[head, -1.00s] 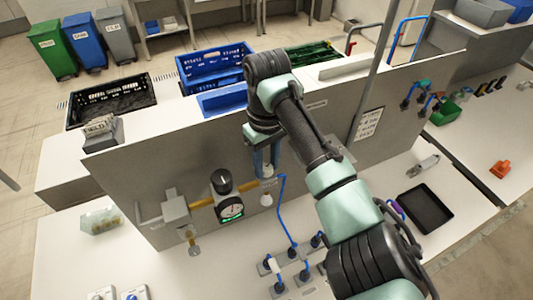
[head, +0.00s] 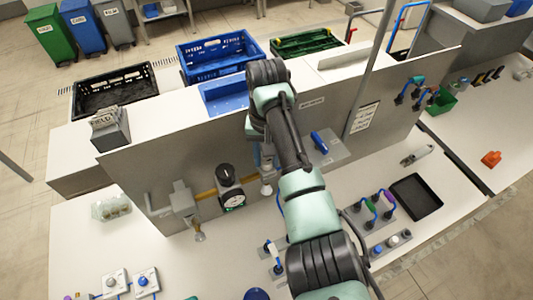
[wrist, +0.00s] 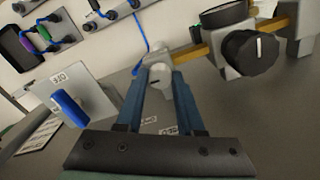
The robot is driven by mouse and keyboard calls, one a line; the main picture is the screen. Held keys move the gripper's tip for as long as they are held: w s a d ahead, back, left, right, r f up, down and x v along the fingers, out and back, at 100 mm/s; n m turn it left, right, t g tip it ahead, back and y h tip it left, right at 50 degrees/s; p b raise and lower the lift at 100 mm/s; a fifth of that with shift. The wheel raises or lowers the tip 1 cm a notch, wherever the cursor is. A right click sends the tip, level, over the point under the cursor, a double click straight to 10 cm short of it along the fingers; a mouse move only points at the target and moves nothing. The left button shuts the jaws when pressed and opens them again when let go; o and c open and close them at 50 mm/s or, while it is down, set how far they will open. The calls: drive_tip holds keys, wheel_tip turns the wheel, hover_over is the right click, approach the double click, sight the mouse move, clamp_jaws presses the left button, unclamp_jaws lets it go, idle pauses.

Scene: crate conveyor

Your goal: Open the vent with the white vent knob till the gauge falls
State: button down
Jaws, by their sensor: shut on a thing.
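The white vent knob (wrist: 161,76) sits between my fingertips in the wrist view, on a pale fitting at the end of the brass pipe. My gripper (wrist: 160,80) is shut on it, with one blue finger on each side. In the head view my gripper (head: 265,158) is at the grey upright panel, and my arm hides most of the knob. The round gauge (head: 232,199) is just left of my gripper, with a white dial and a green strip. Its needle is too small to read. In the wrist view the gauge (wrist: 224,14) shows only its edge.
A black knob (head: 225,172) stands above the gauge and also shows in the wrist view (wrist: 250,50). A blue lever (head: 319,141) is on a plate to the right. A grey valve box (head: 181,197) is to the left. A black tray (head: 416,197) lies on the bench.

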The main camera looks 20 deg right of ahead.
sight(267, 161)
idle(0.5)
drive_tip(key=c, duration=0.5)
unclamp_jaws()
drive_tip(key=shift+r, duration=0.1)
drive_tip(key=shift+r, duration=0.3)
wheel_tip(267, 161, up, 12)
drive_tip(key=p, duration=0.3)
drive_tip(key=shift+r+p, duration=0.15)
drive_tip(key=shift+p, duration=0.15)
